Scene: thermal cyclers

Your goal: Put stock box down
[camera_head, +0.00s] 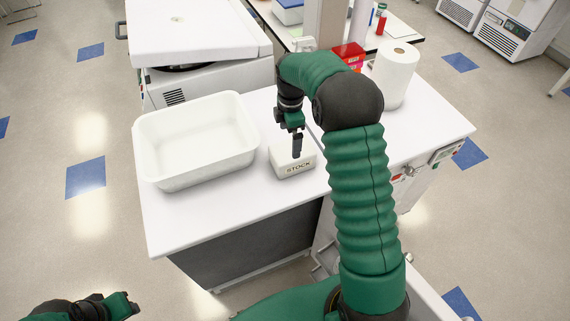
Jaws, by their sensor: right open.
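The white stock box (281,168), with "STOCK" printed on its front, rests upright on the white bench top (215,216), just right of a white tub. My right gripper (297,150) is open and points down at the box's top. A dark finger overlaps the box's upper face; I cannot tell whether it touches. Part of the box's top is hidden behind the gripper. My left gripper (128,303) is at the lower left, away from the bench, and whether it is open or shut does not show clearly.
The empty white tub (202,171) stands close left of the box. A white machine (200,75) is behind it. A paper towel roll (396,74) and red boxes (350,55) stand at the back right. Bench space in front of the tub is clear.

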